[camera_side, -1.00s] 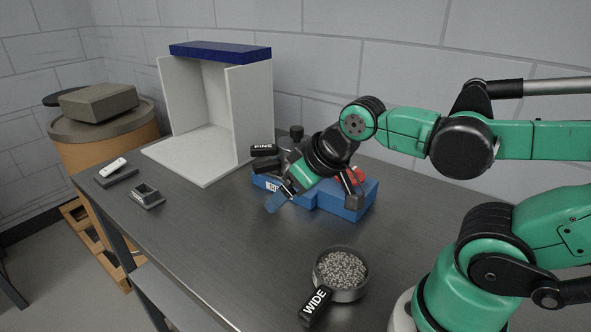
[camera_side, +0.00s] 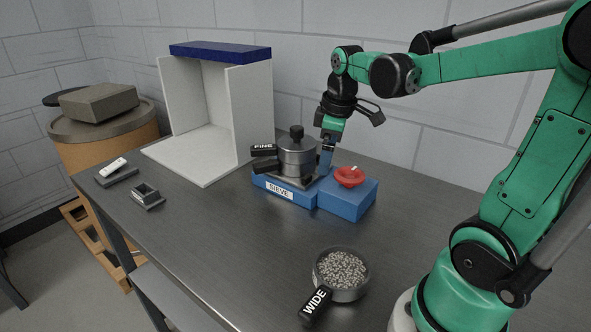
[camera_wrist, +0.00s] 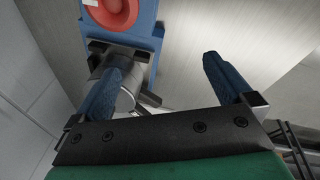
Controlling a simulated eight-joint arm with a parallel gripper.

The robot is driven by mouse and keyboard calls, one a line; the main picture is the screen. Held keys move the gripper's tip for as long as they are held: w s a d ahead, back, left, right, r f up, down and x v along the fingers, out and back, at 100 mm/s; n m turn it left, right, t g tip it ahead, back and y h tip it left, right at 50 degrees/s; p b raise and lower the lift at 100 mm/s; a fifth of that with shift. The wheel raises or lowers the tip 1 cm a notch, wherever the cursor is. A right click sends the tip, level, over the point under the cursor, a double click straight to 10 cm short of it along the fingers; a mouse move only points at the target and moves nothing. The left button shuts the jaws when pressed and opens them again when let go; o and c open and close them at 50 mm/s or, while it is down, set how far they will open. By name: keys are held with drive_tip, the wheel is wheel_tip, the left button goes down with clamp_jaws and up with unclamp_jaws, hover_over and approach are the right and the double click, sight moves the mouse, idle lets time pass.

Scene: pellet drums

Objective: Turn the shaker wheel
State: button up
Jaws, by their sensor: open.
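The red shaker wheel (camera_side: 349,177) lies on the blue box at the right end of the blue shaker base (camera_side: 345,201), which is labelled SIEVE. A small pale mark shows on its far rim. The wheel shows at the top edge of the wrist view (camera_wrist: 112,12), partly cut off. A metal sieve stack (camera_side: 297,157) with a black-knobbed lid stands on the base left of the wheel. My gripper (camera_side: 327,160) is open and empty, pointing down beside the stack, left of and behind the wheel. Its blue fingers are spread in the wrist view (camera_wrist: 163,70).
A black FINE handle (camera_side: 264,150) juts left from the stack. A round WIDE sieve (camera_side: 341,290) full of grey pellets stands at the front. A white booth (camera_side: 250,115) and two small dark holders (camera_side: 147,200) are left. The table between is clear.

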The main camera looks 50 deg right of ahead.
drive_tip(key=n+g+y, duration=0.1)
drive_tip(key=n+g, duration=0.1)
hover_over(352, 173)
drive_tip(key=shift+f, duration=3.7)
drive_tip(key=shift+c, duration=0.2)
drive_tip(key=c, duration=0.9)
drive_tip(key=shift+c, duration=0.2)
